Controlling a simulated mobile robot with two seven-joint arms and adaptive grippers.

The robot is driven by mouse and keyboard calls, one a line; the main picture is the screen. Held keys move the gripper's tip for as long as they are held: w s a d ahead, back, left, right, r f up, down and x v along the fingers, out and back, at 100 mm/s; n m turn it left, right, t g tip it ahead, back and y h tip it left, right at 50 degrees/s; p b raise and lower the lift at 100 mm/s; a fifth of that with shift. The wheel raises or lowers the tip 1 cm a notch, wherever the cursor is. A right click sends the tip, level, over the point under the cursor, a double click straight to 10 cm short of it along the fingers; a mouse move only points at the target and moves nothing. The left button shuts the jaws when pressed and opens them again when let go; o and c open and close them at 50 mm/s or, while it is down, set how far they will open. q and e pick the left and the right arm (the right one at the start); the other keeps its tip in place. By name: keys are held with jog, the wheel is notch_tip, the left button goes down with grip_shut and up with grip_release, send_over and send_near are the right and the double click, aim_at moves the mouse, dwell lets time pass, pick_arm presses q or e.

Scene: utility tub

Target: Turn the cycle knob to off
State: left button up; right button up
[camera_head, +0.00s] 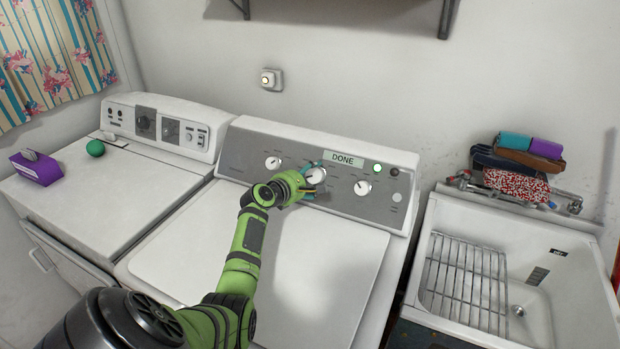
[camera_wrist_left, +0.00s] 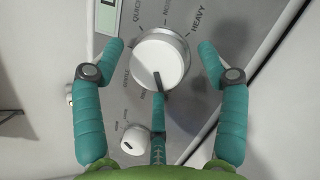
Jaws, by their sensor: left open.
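The large white cycle knob (camera_head: 315,174) is in the middle of the washer's grey control panel (camera_head: 345,190). In the left wrist view the knob (camera_wrist_left: 158,55) has a dark pointer line towards the lower edge of the picture. Labels including "QUICK" and "HEAVY" surround it; no "off" label can be read. My left gripper (camera_head: 310,181) is open at the knob. Its teal fingers show in the left wrist view (camera_wrist_left: 161,48), one on each side with gaps, and a third finger below. Whether the third touches the knob, I cannot tell. My right gripper is out of view.
A "DONE" display (camera_head: 344,160) and a lit green light (camera_head: 378,168) are on the panel. Smaller knobs (camera_head: 273,162) (camera_head: 362,187) flank the cycle knob. A dryer-like machine (camera_head: 110,195) stands left, a utility tub (camera_head: 450,215) right. The washer lid (camera_head: 260,265) is clear.

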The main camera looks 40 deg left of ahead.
pick_arm(q)
jog(key=shift+c, duration=1.2)
jog(key=shift+s, duration=0.1)
jog(key=c, duration=0.9)
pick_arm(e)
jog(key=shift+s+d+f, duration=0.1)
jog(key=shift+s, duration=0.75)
pick_arm(q)
jog(key=shift+f, duration=0.1)
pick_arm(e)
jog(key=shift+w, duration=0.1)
